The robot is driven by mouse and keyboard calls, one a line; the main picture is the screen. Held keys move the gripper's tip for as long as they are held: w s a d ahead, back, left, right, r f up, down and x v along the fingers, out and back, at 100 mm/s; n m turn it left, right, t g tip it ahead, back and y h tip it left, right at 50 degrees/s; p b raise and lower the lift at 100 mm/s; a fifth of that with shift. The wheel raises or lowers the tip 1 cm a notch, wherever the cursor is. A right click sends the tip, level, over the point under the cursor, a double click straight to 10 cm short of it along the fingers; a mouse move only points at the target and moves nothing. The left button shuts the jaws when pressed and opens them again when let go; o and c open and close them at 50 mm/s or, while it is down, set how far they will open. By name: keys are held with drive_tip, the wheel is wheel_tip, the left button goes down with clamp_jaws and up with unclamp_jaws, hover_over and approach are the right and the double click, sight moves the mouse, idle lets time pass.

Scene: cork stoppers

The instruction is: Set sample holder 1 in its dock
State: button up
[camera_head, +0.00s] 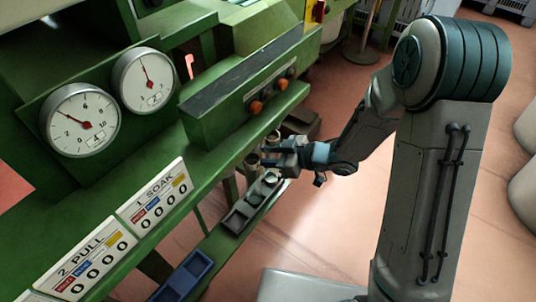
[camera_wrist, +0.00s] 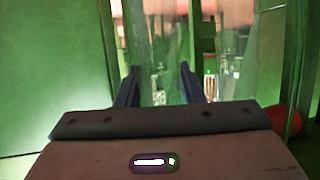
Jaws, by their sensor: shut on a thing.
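My gripper (camera_head: 268,154) is at the front edge of the green machine, above the far end of a grey tray. In the wrist view its two dark fingers (camera_wrist: 158,80) stand apart with a clear, greenish see-through piece (camera_wrist: 158,45) between them. I take this piece to be sample holder 1; no label on it is readable. Small beige cylinders (camera_head: 253,163) show beside the fingertips in the head view. I cannot tell whether they belong to the held piece. The grey tray (camera_head: 236,221) has square recesses; I cannot tell whether it is the dock.
A blue tray (camera_head: 183,277) lies nearer along the machine's front. The green ledge carries a "1 SOAK" plate (camera_head: 154,196) and a "2 PULL" plate (camera_head: 92,260). Orange knobs (camera_head: 256,107) stick out above the gripper. Open floor lies to the right. A red rounded thing (camera_wrist: 286,121) is right of the gripper.

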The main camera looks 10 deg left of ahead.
drive_tip(key=shift+f, duration=0.4)
drive_tip(key=o, duration=1.1)
drive_tip(key=shift+c, duration=0.2)
drive_tip(key=p+v, duration=0.4)
drive_tip(key=v, duration=1)
drive_tip(key=shift+p, duration=0.3)
drive_tip(key=shift+a, duration=0.1)
